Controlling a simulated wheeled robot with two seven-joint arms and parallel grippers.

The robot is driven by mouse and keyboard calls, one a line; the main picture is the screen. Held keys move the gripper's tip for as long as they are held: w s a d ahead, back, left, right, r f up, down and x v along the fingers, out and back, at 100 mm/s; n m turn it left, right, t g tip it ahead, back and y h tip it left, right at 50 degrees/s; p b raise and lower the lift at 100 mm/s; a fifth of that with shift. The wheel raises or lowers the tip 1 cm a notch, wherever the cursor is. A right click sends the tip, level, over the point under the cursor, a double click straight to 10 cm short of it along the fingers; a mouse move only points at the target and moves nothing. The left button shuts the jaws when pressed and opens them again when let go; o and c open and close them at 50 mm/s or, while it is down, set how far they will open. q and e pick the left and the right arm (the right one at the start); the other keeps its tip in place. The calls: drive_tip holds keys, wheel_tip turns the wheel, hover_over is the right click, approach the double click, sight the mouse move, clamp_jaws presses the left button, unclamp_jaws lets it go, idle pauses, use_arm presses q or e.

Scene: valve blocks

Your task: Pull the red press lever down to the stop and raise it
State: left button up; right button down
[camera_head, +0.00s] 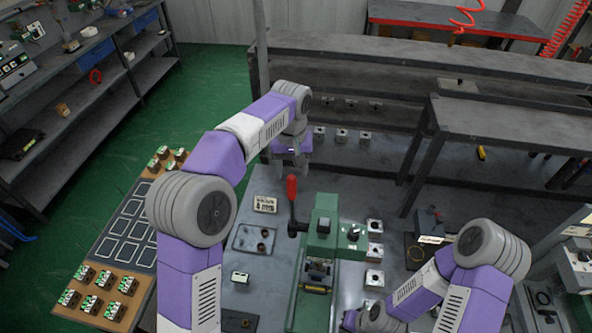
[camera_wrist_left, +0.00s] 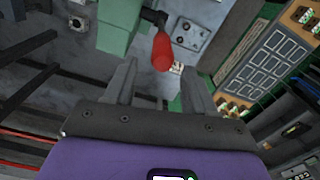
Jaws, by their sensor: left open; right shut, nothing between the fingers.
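The green press (camera_head: 323,228) stands on the grey bench, and its red lever (camera_head: 292,188) sticks up on its left side, roughly upright. The lever's red grip also shows in the left wrist view (camera_wrist_left: 162,50), between and just past the fingertips. My left gripper (camera_head: 294,160) is open, pointing down behind the lever in the head view. In its wrist view the left gripper (camera_wrist_left: 159,75) has nothing clamped; whether a finger touches the grip cannot be told. My right gripper (camera_head: 352,319) is low in front, right of the press base, shut and partly hidden by its own arm.
A small sign plate (camera_head: 265,203) and a grey plate with holes (camera_head: 254,239) lie left of the press. Several small metal blocks (camera_head: 375,251) stand in a column to its right. A raised shelf (camera_head: 510,125) stands at the back right.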

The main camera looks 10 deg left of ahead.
sight(292, 188)
use_arm(q)
drive_tip(key=shift+s, duration=0.25)
drive_tip(key=shift+s+f, duration=0.15)
drive_tip(key=shift+f, duration=1.6)
drive_tip(key=shift+s+f, duration=0.1)
drive_tip(key=shift+f, duration=1.6)
clamp_jaws()
